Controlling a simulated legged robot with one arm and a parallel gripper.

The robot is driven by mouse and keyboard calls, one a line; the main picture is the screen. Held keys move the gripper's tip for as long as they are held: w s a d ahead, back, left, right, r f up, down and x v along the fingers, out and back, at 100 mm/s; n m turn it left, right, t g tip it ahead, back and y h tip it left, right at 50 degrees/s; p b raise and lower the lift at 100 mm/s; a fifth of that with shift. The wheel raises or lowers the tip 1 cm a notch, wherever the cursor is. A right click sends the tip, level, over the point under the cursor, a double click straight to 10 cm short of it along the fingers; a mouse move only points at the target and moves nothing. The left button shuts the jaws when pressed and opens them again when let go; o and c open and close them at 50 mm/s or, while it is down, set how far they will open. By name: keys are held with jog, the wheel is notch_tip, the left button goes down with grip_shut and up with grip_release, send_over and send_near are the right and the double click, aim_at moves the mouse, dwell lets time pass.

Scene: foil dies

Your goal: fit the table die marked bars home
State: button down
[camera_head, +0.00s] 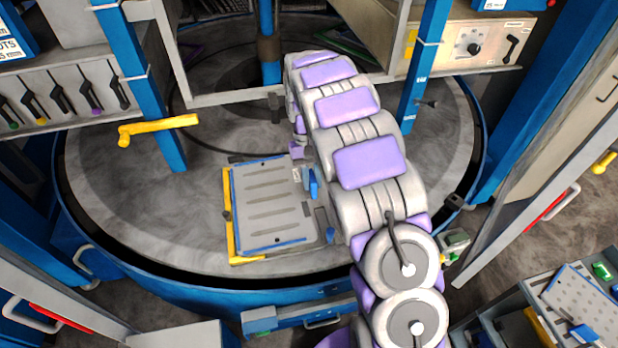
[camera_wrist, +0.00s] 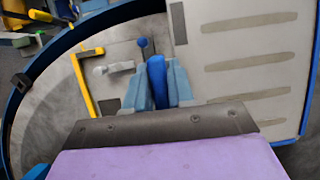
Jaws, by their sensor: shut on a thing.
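The die (camera_head: 265,204) is a flat grey plate with several long parallel bars and blue edge strips, lying on the round table. It also shows at the upper right of the wrist view (camera_wrist: 240,75). A yellow angled stop (camera_head: 230,215) runs along its left side and near corner in the head view. In the wrist view, my gripper (camera_wrist: 158,92) has its light blue fingers closed around an upright dark blue handle (camera_wrist: 159,78) beside the plate's edge. In the head view, my arm hides most of the gripper. I cannot tell whether the die touches the stop.
The round grey table (camera_head: 130,200) has free room left of the die. A yellow crank handle (camera_head: 155,128) and blue posts (camera_head: 135,70) stand at the back left. A blue rim (camera_head: 180,290) edges the table. A control box (camera_head: 480,42) is at the back right.

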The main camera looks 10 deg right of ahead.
aim_at(312, 198)
jog(key=shift+w+d, duration=0.15)
jog(key=shift+d, duration=0.35)
jog(key=f+m+y+b, duration=0.1)
jog(key=f+m, duration=0.1)
jog(key=f+m+y+b, duration=0.1)
jog(key=f+m+b, duration=0.1)
jog(key=m, duration=0.1)
jog(key=a+f+m+t+y+b, duration=0.1)
jog(key=f+m+b, duration=0.1)
jog(key=m, duration=0.1)
jog(key=shift+f, duration=0.1)
notch_tip(312, 198, down, 3)
jog(key=m+t+b, duration=0.1)
jog(key=m, duration=0.2)
jog(key=m+t+y+b, duration=0.1)
jog(key=m+b, duration=0.1)
jog(key=m, duration=0.1)
jog(key=shift+d, duration=0.1)
jog(key=m, duration=0.1)
jog(key=m+t+b, duration=0.1)
jog(key=f+m+t+b, duration=0.1)
jog(key=m, duration=0.1)
jog(key=shift+w+d+f+y, duration=0.1)
jog(key=shift+w+d+y, duration=0.15)
jog(key=shift+w+y, duration=0.05)
jog(key=shift+a, duration=0.15)
jog(key=shift+p, duration=0.45)
